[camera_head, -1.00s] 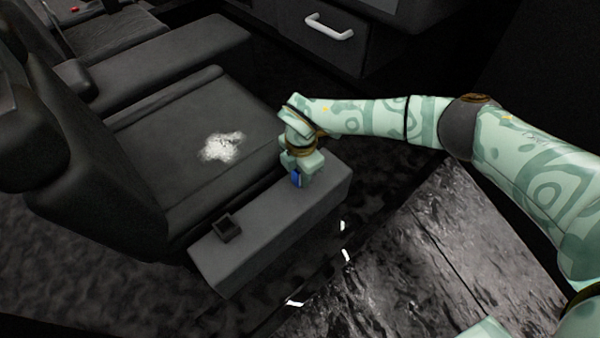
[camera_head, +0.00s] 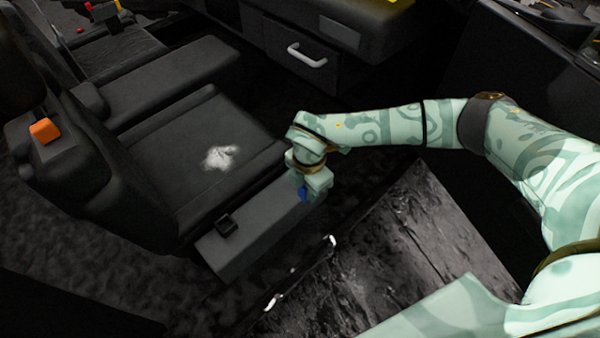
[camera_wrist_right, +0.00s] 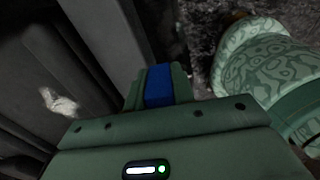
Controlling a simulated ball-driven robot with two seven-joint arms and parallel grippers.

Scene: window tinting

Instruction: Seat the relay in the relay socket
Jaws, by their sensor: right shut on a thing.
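The relay (camera_head: 304,194) is a small blue block. My right gripper (camera_head: 306,191) is shut on it, above the right end of the grey armrest. In the right wrist view the blue relay (camera_wrist_right: 158,86) sits between the green fingers; its underside is hidden. The relay socket (camera_head: 227,225) is a small dark square holder on the left part of the armrest's top. The gripper and relay are apart from it, to its right in the head view. My left gripper is not in view.
The grey armrest (camera_head: 258,232) runs beside a dark seat (camera_head: 180,170) with a white patch (camera_head: 220,157). An orange block (camera_head: 44,130) sits at the far left. A drawer with a white handle (camera_head: 307,56) stands at the back. The armrest top between relay and socket looks clear.

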